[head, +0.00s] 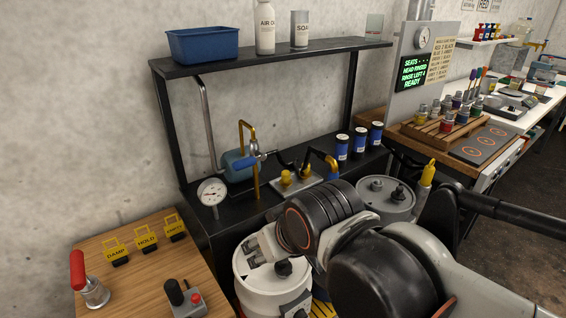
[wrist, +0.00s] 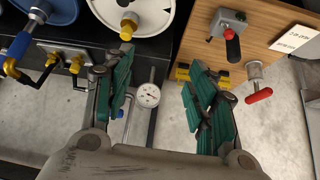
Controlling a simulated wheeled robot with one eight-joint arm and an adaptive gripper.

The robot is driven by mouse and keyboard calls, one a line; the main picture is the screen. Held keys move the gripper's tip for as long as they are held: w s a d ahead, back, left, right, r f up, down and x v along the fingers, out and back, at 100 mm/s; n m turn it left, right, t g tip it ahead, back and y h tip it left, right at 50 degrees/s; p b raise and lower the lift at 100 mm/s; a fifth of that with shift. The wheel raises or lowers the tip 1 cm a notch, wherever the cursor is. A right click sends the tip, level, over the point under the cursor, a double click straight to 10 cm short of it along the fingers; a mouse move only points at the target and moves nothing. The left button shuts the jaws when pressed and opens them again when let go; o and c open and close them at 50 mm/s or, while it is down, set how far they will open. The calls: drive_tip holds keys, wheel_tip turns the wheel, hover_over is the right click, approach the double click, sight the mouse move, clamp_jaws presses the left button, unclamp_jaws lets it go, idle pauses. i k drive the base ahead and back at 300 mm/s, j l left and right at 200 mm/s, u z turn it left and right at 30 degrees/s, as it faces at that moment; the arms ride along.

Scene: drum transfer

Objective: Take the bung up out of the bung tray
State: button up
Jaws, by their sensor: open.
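The bung tray (head: 310,184) is a small pale plate on the black bench, with a yellow bung (head: 286,177) standing on it. A second small yellow piece shows on it; I cannot tell what it is. In the wrist view the tray (wrist: 60,48) and yellow bung (wrist: 76,66) are at upper left, outside my fingers. My gripper (wrist: 160,105) is open and empty, its teal fingers wide apart. In the head view my arm hides most of the gripper.
A white drum (head: 243,268) stands in front. Blue cans (head: 342,148) are at right. A wooden table (head: 150,262) with yellow tags and a red-handled tool is at left.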

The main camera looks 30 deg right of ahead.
sight(308, 175)
drive_tip(key=i+l, duration=0.1)
drive_tip(key=l, duration=0.25)
drive_tip(key=i+l+z, duration=0.1)
drive_tip(key=l, duration=0.25)
drive_tip(key=i+l, duration=0.15)
drive_tip(key=l, duration=0.2)
drive_tip(key=i+l+z, duration=0.15)
drive_tip(key=l, duration=0.2)
